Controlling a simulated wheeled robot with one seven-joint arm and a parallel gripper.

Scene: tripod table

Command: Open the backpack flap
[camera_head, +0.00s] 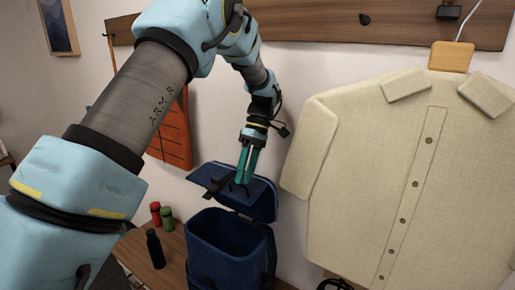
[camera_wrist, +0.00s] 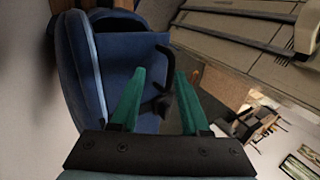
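The dark blue backpack (camera_head: 228,245) stands on the wooden surface with its mouth uncovered. Its flap (camera_head: 258,198) is raised and tilted back against the wall side, with dark straps or buckles near its left part. My gripper (camera_head: 242,182) points down in front of the flap and overlaps it in the head view. In the wrist view, the green fingers of my gripper (camera_wrist: 161,74) are apart, with the blue flap (camera_wrist: 85,70) to the left and a dark strap piece (camera_wrist: 160,82) seen between them. Whether a finger touches the flap cannot be told.
A beige shirt (camera_head: 390,170) hangs on the right, close to the backpack. A red bottle (camera_head: 155,213), a green bottle (camera_head: 167,218) and a black bottle (camera_head: 155,249) stand on the bench (camera_head: 172,262) to the left. An orange hanging item (camera_head: 170,135) is behind my arm.

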